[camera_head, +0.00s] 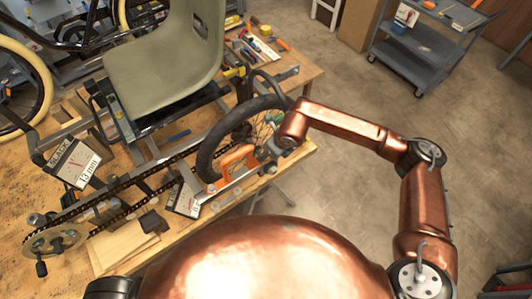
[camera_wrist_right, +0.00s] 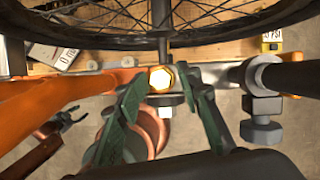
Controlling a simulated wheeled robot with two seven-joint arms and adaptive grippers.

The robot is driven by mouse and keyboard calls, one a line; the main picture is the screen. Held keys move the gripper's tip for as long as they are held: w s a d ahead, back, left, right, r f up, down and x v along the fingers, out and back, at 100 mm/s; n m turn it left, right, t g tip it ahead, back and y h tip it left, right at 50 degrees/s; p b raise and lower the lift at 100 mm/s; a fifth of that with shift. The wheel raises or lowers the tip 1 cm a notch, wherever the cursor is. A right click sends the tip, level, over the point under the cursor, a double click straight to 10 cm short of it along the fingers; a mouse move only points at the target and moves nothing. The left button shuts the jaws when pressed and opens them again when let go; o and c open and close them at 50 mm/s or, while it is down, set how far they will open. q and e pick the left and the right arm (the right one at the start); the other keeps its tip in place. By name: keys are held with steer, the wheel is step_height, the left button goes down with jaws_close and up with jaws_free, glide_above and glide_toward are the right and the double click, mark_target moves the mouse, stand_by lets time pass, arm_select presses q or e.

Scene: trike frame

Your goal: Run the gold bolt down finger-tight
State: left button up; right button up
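In the head view my right gripper (camera_head: 268,157) is at the trike frame by the wheel, and the bolt cannot be made out there. My left gripper is not in view.
The black-tyred wheel (camera_head: 212,150) stands right beside my right gripper. An orange frame part (camera_head: 236,160) lies close on its left. The wooden bench (camera_head: 75,270) holds a seat (camera_head: 165,60), a chain and loose tools. A grey cart (camera_head: 420,45) stands at the back right.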

steer(key=n, duration=0.2)
steer(key=n+g, duration=0.1)
steer(key=n, duration=0.1)
steer(key=shift+w+d+f+y, duration=0.1)
steer(key=shift+d+y, duration=0.05)
steer(key=shift+y, duration=0.25)
steer(key=shift+c, duration=0.4)
steer(key=c, duration=0.6)
